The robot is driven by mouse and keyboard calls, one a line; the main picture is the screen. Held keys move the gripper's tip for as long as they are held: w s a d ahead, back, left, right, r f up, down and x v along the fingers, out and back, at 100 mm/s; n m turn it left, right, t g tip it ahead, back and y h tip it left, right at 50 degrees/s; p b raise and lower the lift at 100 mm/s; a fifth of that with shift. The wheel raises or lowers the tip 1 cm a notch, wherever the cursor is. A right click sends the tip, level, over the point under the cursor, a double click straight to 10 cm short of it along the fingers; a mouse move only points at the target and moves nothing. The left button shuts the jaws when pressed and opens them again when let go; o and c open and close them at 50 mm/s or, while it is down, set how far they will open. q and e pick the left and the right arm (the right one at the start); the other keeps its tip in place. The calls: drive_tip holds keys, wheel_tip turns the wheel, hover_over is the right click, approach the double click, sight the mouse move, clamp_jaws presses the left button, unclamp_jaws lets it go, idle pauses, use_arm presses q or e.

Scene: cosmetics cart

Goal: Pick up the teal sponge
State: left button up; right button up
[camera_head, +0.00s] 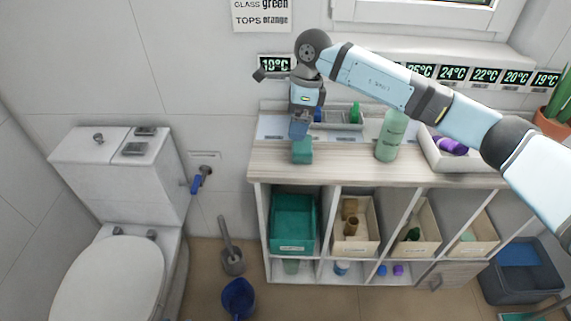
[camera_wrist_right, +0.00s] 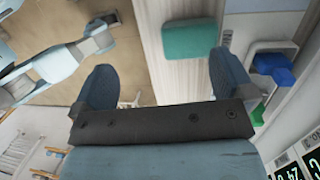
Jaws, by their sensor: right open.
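The teal sponge (camera_head: 302,152) is a small block on the cart's wooden top (camera_head: 345,165), near its left end. In the right wrist view the sponge (camera_wrist_right: 190,40) lies flat on the pale wood, beyond the fingertips and closer to the right finger. My right gripper (camera_head: 299,134) points down just above the sponge and hides part of it in the head view. Its fingers (camera_wrist_right: 163,65) are spread wide with nothing between them. My left gripper does not show in the head view.
A green bottle (camera_head: 391,136) stands on the top to the right of the sponge. Behind are a shallow tray with blue and green items (camera_head: 340,117) and temperature displays (camera_head: 453,73) on the wall. A white tray (camera_head: 440,157) with purple items stands further right. A toilet (camera_head: 115,220) is left.

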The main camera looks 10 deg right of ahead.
sight(304, 143)
drive_tip(key=d+f, duration=0.1)
drive_tip(key=f, duration=0.3)
drive_tip(key=w+d+f+h, duration=0.1)
drive_tip(key=f, duration=0.2)
drive_tip(key=w+f+h, duration=0.1)
drive_tip(key=f, duration=0.3)
drive_tip(key=shift+w+d+f+t, duration=0.1)
drive_tip(key=shift+d+f+t, duration=0.2)
drive_tip(key=shift+d+t, duration=0.1)
drive_tip(key=c, duration=0.6)
drive_tip(key=shift+r, duration=0.1)
